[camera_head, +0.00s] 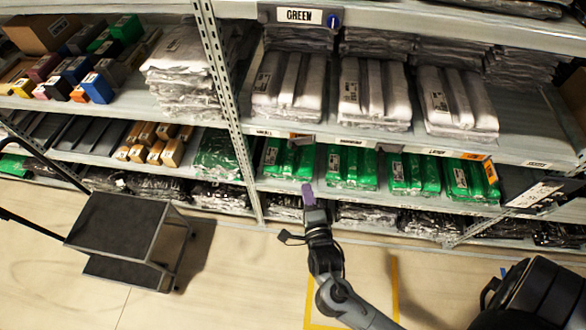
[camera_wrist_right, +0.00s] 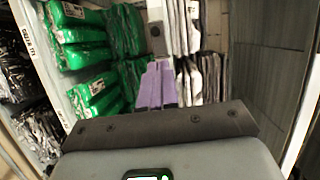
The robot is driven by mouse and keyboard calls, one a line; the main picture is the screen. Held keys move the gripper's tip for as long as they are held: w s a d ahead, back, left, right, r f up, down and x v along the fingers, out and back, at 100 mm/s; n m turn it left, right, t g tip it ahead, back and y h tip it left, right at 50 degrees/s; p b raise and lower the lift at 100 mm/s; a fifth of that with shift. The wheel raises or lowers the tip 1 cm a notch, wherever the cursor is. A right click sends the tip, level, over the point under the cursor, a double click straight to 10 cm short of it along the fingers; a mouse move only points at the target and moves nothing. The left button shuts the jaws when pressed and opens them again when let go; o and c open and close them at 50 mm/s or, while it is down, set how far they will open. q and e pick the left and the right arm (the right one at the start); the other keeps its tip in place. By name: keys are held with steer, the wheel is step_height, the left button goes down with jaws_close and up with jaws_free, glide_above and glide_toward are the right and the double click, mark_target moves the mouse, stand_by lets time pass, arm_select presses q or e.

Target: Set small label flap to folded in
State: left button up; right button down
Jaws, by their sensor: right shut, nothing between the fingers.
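My right gripper (camera_head: 308,195) has purple fingers, shut and empty. It is in front of the lower green-packet shelf, below the shelf edge with the labels. In the right wrist view the purple fingers (camera_wrist_right: 155,88) lie together and point toward the shelf. Several label pieces show: a dark plate with a white label (camera_head: 537,193) sticks out at the right, a small orange tag (camera_head: 490,171) hangs over green packets, and a GREEN sign (camera_head: 299,15) is at the top. I cannot tell which is the small label flap or how it is folded. My left gripper is out of view.
Green packets (camera_head: 347,167) fill the lower shelf, and grey-white packets (camera_head: 374,93) the shelf above. A shelf upright (camera_head: 226,95) stands left of the gripper.

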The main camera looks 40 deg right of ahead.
steer(key=f, duration=0.1)
glide_toward(295, 148)
steer(key=x, duration=0.5)
steer(key=shift+w+f, duration=0.15)
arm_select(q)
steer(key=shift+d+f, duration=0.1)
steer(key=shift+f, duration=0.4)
arm_select(e)
steer(key=shift+x, duration=0.75)
steer(key=shift+d, duration=0.1)
